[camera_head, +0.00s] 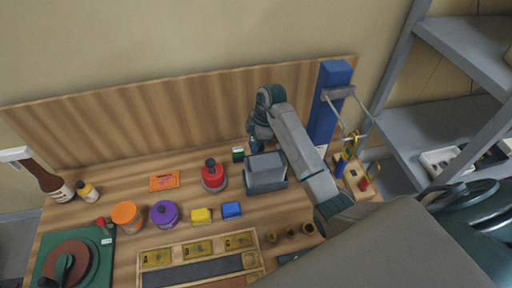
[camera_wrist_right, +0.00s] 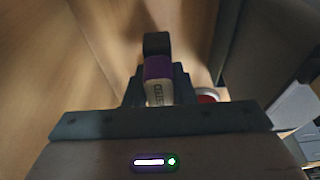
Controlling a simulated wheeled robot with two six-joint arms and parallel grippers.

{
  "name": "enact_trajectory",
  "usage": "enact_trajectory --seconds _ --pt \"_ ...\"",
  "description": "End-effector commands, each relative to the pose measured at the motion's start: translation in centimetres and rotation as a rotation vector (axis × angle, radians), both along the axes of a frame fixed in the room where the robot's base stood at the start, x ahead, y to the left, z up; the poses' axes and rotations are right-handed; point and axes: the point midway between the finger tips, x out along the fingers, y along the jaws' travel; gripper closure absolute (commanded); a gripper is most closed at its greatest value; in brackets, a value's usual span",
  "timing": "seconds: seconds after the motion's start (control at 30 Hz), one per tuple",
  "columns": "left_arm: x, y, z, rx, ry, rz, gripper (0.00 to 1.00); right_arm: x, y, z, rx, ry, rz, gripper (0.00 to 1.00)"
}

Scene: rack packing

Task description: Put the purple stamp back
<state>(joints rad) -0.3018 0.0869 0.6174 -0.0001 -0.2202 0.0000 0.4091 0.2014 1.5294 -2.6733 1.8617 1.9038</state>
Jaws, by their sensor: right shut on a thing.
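My right gripper (camera_head: 254,138) reaches down at the back of the desk, near the wooden back board. In the right wrist view, the right gripper (camera_wrist_right: 158,88) is shut on the purple stamp (camera_wrist_right: 159,69). The stamp has a purple part and a white label with dark lettering, and its lower part is hidden by the gripper. In the head view the stamp is mostly hidden, and I cannot tell whether it touches the desk. A small green and white block (camera_head: 238,154) stands just left of the gripper. My left gripper is not in view.
A red round-based object (camera_head: 213,175) and a grey box (camera_head: 266,170) stand close to the right gripper. A lettered wooden tray (camera_head: 208,238) is in front.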

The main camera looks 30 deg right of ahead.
Motion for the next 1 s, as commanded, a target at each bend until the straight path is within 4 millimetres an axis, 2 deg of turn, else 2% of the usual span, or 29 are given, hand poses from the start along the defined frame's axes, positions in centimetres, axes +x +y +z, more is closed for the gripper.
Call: enact_trajectory --seconds 0.1,0.23,0.63,0.67,0.77,1.0 --pt "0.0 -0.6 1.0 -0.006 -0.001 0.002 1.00 -0.1 0.0 -1.6 0.001 0.005 -0.001 0.92" --pt "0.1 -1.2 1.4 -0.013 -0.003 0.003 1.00 -0.1 0.0 -3.1 0.000 0.004 -0.001 0.92" --pt "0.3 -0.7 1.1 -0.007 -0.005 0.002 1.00 -0.1 0.0 -3.9 -0.001 0.001 0.000 0.92" --pt "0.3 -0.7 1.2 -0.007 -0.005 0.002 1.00 -0.1 0.0 -3.8 -0.001 0.001 0.000 0.73" --pt "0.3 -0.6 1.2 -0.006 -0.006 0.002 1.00 -0.1 0.0 -3.8 -0.001 0.001 0.000 0.55" --pt "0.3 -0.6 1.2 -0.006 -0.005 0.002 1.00 -0.1 0.0 -3.8 0.000 0.001 0.000 0.55"
